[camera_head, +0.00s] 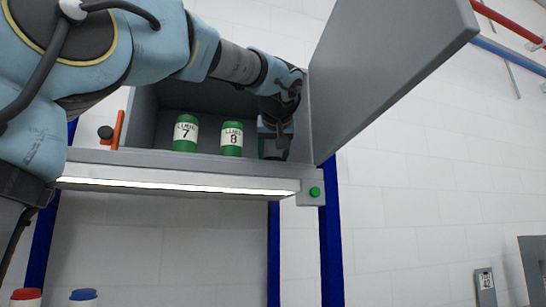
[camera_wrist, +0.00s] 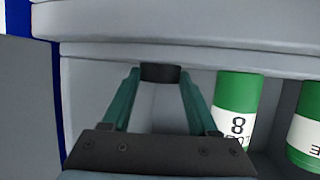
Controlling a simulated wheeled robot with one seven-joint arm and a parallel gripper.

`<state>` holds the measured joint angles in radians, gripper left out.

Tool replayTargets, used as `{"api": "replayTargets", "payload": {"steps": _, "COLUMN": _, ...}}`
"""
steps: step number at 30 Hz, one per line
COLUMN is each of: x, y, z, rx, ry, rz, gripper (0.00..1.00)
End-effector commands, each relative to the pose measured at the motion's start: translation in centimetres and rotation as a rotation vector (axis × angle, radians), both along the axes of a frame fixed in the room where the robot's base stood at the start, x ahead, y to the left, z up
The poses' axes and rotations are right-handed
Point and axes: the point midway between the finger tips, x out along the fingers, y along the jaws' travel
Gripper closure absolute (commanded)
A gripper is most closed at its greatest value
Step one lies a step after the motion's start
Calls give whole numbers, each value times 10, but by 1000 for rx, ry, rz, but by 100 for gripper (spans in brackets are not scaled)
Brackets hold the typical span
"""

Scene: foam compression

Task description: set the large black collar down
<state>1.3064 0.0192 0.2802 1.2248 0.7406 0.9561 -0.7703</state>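The large black collar (camera_wrist: 160,72) sits between the two teal fingertips of my gripper (camera_wrist: 160,76) in the wrist view, with a fingertip against each side. In the head view my gripper (camera_head: 274,138) reaches into the right end of the open grey cabinet (camera_head: 170,160), to the right of the green canister marked 8 (camera_head: 232,146). The collar is hard to make out there against the dark gripper. I cannot tell whether the collar's underside touches the cabinet floor.
The green canister marked 7 (camera_head: 186,143) stands left of canister 8. Canister 8 also shows close beside my gripper in the wrist view (camera_wrist: 237,95). The cabinet door (camera_head: 390,65) stands open at the right. An orange handle (camera_head: 118,130) is at the left.

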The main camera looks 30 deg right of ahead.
Motion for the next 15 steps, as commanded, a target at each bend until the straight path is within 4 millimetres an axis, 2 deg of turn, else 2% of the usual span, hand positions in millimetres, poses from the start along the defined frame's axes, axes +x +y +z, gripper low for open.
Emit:
{"api": "replayTargets", "payload": {"steps": 1, "x": 0, "y": 0, "z": 0, "rx": 0, "ry": 1, "rz": 0, "gripper": 34}}
{"api": "replayTargets", "payload": {"steps": 7, "x": 0, "y": 0, "z": 0, "rx": 0, "ry": 1, "rz": 0, "gripper": 13}}
{"api": "replayTargets", "payload": {"steps": 15, "x": 0, "y": 0, "z": 2, "rx": 0, "ry": 1, "rz": 0, "gripper": 13}}
